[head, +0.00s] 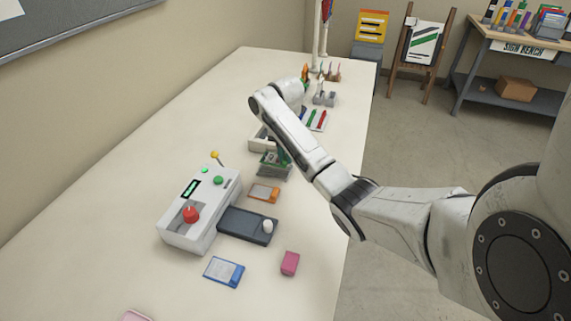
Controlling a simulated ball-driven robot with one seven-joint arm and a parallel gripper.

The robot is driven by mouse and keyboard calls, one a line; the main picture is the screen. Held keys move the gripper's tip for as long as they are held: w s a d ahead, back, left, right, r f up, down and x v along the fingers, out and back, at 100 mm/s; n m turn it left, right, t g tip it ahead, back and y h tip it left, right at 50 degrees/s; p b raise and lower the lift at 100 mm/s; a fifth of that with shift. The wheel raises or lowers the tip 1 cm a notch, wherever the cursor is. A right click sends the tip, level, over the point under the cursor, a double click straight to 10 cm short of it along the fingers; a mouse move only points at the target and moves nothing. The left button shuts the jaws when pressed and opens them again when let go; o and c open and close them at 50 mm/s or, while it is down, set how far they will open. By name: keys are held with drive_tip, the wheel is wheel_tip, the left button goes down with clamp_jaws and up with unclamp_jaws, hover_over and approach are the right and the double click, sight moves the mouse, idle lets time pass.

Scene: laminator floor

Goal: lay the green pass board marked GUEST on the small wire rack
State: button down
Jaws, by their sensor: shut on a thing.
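A green board (284,157) stands out just below my forearm, steeply tilted and partly hidden by it. Its GUEST marking cannot be read from here. My gripper (280,145) is mostly hidden behind my forearm and is shut on the green board. The small wire rack (272,170), dark and low, is on the table right under the board. I cannot tell whether the board touches the rack.
A white machine (190,222) with a red knob and a dark plate (247,226) stand nearer. An orange card (264,194), a blue card (223,272) and a pink block (289,263) lie nearby. Small tools stand farther back. The table's left side is clear.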

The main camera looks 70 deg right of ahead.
sight(285, 157)
drive_tip(key=shift+w+f+p, duration=0.1)
drive_tip(key=shift+f+p, duration=0.25)
drive_tip(key=shift+f, duration=1.35)
drive_tip(key=shift+f, duration=0.15)
drive_tip(key=c, duration=1.1)
unclamp_jaws()
wheel_tip(285, 157, up, 11)
drive_tip(key=p, duration=0.2)
drive_tip(key=shift+f+p, duration=0.15)
drive_tip(key=shift+p, duration=0.2)
drive_tip(key=shift+r+p, duration=0.8)
drive_tip(key=shift+r, duration=0.05)
